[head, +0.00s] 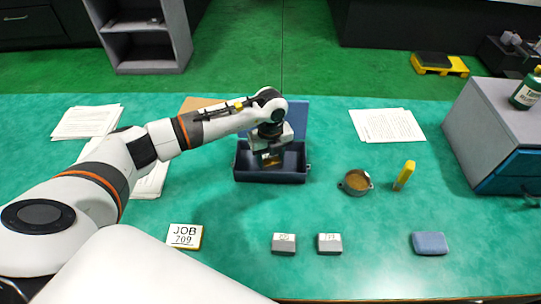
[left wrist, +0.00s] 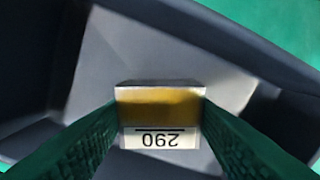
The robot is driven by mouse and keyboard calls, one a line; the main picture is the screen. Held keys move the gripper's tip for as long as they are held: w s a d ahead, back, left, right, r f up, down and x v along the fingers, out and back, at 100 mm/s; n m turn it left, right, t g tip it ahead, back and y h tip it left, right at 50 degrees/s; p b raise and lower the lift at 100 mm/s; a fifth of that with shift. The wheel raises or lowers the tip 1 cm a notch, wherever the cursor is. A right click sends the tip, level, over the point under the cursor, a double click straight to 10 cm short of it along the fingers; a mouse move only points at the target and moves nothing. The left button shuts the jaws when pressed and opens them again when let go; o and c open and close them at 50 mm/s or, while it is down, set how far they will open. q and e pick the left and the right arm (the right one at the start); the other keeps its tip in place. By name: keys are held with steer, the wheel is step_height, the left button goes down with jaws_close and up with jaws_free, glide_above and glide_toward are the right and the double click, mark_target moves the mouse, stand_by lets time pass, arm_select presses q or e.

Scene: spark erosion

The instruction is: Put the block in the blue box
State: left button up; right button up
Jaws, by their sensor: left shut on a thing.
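The blue box (head: 243,165) stands open on the green table in the head view, its lid raised at the back. My left gripper (head: 270,160) points down into the box opening. Its two green fingers are shut on the block (left wrist: 160,105), which has a yellow-brown face and a white label reading 290, upside down in the left wrist view. The block is over or inside the box; I cannot tell whether it touches the floor. My right gripper is not in view.
Two small grey blocks (head: 284,244) (head: 330,244), a JOB 709 sign (head: 186,236) and a blue-grey pad (head: 429,243) lie nearer. A round brown-filled dish (head: 355,182) and a yellow upright object (head: 404,176) stand right of the box. A grey cabinet (head: 480,120) stands at right.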

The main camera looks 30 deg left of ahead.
mark_target(271, 159)
arm_select(q)
steer(key=o, duration=0.9)
steer(key=shift+f, duration=0.1)
steer(key=o, duration=0.4)
steer(key=shift+o, duration=0.2)
steer(key=shift+r, duration=0.35)
step_height(271, 159, up, 12)
steer(key=b, duration=0.1)
steer(key=shift+f+b, duration=0.15)
steer(key=shift+b, duration=0.2)
